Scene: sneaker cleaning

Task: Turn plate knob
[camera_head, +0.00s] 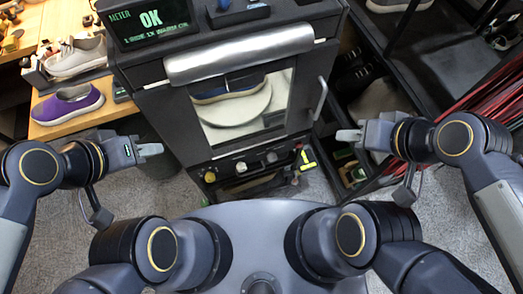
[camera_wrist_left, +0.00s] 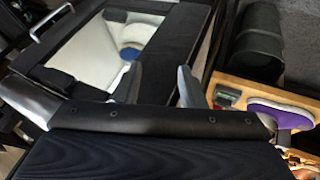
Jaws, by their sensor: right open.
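The dark cleaning machine (camera_head: 150,105) stands in the centre. Its window shows a blue sneaker (camera_head: 228,89) on a round pale plate (camera_head: 235,110). Several small knobs, among them a pale knob (camera_head: 241,167) and another (camera_head: 271,157), sit in a row below the window; I cannot tell which is the plate knob. My left gripper (camera_head: 151,150) is left of the machine's lower front, apart from the knobs. Its fingers show spread and empty in the left wrist view (camera_wrist_left: 162,86). My right gripper (camera_head: 347,135) is open and empty, right of the knobs and not touching them.
A door handle (camera_head: 321,98) sticks out at the right. A wooden bench (camera_head: 70,125) with a purple sneaker (camera_head: 67,104) is left. Shelving is right.

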